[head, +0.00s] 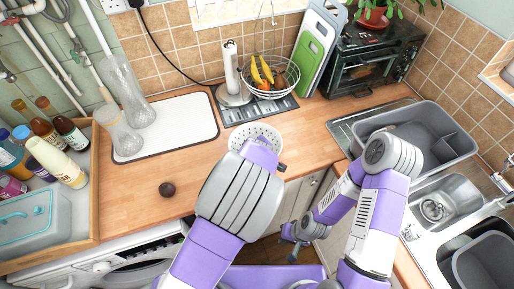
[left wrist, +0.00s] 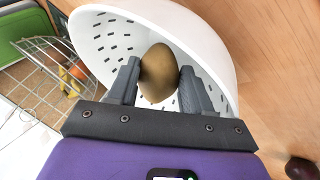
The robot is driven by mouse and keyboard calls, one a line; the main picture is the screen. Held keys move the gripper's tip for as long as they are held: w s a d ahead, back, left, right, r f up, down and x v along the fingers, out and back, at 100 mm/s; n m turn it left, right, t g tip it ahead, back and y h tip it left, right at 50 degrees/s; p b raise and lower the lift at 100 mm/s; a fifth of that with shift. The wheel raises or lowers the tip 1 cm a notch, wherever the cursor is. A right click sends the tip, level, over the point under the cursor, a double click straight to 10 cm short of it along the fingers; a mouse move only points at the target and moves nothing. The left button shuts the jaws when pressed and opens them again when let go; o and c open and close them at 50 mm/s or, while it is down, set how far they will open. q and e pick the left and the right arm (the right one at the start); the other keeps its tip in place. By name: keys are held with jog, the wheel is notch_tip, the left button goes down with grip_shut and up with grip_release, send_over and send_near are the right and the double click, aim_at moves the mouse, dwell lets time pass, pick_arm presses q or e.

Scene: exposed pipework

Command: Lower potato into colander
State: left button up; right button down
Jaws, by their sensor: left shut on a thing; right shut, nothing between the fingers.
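The white colander (head: 262,131) stands on the wooden counter, partly hidden behind my left arm in the head view. In the left wrist view its holed inner wall (left wrist: 95,40) shows beyond the fingers. My left gripper (left wrist: 160,80) is shut on the brown potato (left wrist: 158,65), which shows at the colander's mouth, in front of the inner wall. I cannot tell whether the potato touches the colander. In the head view the potato and left fingers are hidden behind my forearm. My right gripper (head: 294,243) is shut and empty, low in front of the counter's cupboards.
A wire basket with bananas (head: 262,72) stands behind the colander. A small dark round thing (head: 167,189) lies on the counter to the left. A white board (head: 183,125), a bottle tray (head: 96,200) and a grey basin (head: 425,130) at the sink surround the free counter.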

pick_arm(q)
jog(key=o, duration=1.1)
jog(key=shift+o, duration=0.2)
